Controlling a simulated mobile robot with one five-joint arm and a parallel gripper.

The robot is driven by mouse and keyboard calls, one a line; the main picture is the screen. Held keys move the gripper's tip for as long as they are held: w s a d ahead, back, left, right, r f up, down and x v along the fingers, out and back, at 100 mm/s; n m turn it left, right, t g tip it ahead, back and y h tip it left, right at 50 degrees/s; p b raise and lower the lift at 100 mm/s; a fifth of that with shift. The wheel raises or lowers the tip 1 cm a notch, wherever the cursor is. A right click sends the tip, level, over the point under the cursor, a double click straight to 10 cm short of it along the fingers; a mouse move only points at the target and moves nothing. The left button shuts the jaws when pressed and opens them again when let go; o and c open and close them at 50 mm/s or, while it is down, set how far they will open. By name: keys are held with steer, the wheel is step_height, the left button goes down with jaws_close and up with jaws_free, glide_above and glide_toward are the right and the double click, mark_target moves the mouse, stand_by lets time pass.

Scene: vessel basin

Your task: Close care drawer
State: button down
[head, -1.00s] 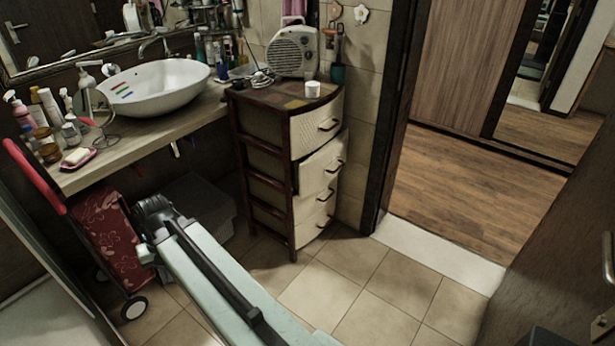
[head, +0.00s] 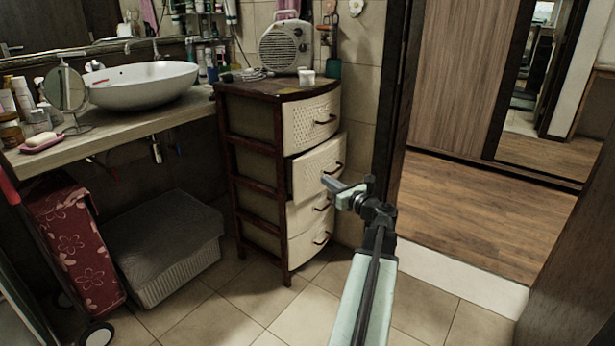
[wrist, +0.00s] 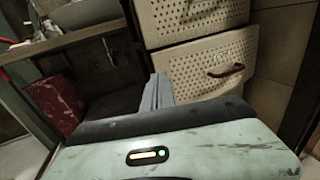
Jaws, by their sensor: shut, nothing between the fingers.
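The drawer unit stands in the middle of the head view, with a dark brown frame and cream perforated fronts. Its second drawer from the top (head: 312,165) sticks out a little past the others and has a dark handle. I take it to be the care drawer. In the wrist view, a perforated front with a handle (wrist: 205,72) lies just beyond my fingers. My gripper (head: 330,182) is shut and empty, in front of that drawer's lower part, near its handle. I cannot tell whether it touches. The shut fingers also show in the wrist view (wrist: 157,92).
A fan heater (head: 287,45) and a white cup (head: 306,77) stand on the drawer unit. A grey lidded basket (head: 165,250) and a red floral trolley bag (head: 75,245) are at the left under the counter (head: 110,140). Open tiled floor lies around the arm.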

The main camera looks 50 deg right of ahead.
mark_target(298, 163)
steer(key=x, duration=1.4)
steer(key=shift+f, duration=0.1)
steer(key=shift+a, duration=0.1)
